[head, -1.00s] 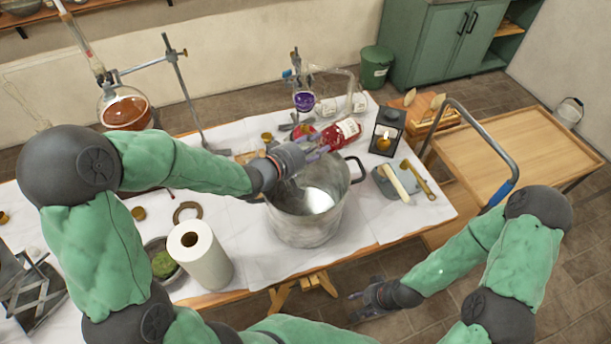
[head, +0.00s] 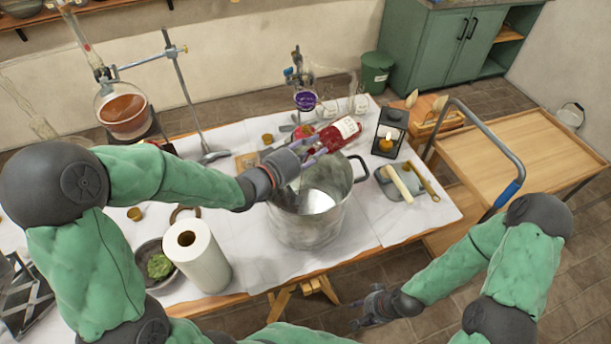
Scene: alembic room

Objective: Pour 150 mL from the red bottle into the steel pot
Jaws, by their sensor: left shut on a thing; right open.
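The red bottle (head: 329,138), with a pale label, is tilted far over behind and above the far rim of the steel pot (head: 306,228). My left gripper (head: 312,157) is shut on it at its lower left end, above the pot's back part. The gripper hides that end of the bottle, so I cannot tell where its mouth is. The pot stands upright and open on the white cloth; its bright inside shows no red that I can make out. My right gripper (head: 368,308) is open and empty, low in front of the table.
A paper roll (head: 197,257) and a bowl with green stuff (head: 155,265) stand left of the pot. A lantern (head: 389,132) and a grey slab with tools (head: 398,184) are to the right. Glassware with purple liquid (head: 305,100) stands behind.

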